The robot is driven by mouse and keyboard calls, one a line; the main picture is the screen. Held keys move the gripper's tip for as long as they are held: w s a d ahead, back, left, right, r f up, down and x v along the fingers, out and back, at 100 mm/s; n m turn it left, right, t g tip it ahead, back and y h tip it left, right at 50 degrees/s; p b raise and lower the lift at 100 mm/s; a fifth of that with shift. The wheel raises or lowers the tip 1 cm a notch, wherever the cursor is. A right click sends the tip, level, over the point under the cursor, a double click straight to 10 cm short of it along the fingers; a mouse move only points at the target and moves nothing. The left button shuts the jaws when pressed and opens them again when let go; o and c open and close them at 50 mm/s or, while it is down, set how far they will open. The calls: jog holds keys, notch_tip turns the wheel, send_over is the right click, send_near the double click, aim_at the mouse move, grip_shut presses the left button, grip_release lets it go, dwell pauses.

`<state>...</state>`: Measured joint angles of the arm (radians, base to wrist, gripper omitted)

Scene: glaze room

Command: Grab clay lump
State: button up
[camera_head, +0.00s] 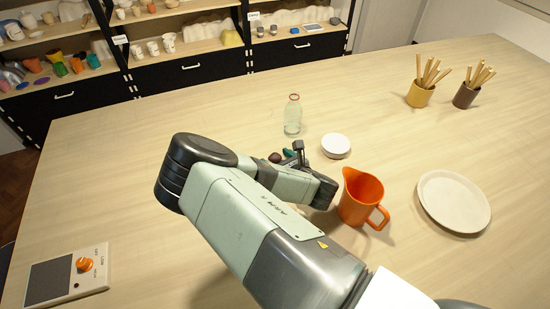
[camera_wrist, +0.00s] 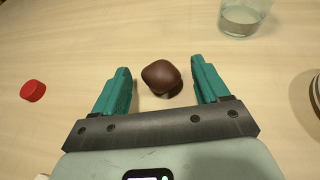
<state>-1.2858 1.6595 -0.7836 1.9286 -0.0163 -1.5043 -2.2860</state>
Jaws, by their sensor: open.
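The clay lump (camera_wrist: 161,77) is small, dark brown and rounded. It lies on the wooden table. In the wrist view it sits between the fingertips of my gripper (camera_wrist: 161,82), apart from both teal fingers, with a gap on each side. In the head view a small dark brown part of the lump (camera_head: 275,157) shows beside my gripper (camera_head: 291,155); my arm stands in front of much of that area. My gripper is open and empty.
A glass bottle (camera_head: 292,115) stands behind my gripper, with a white round dish (camera_head: 335,146) to its right. An orange pitcher (camera_head: 358,197) and a pale plate (camera_head: 454,201) stand further right. A red cap (camera_wrist: 33,91) lies left of my gripper. The table's left side is mostly clear.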

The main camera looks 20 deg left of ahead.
jog(key=shift+c, duration=0.4)
jog(key=c, duration=1.1)
jog(key=shift+o, duration=0.2)
jog(key=shift+r, duration=0.1)
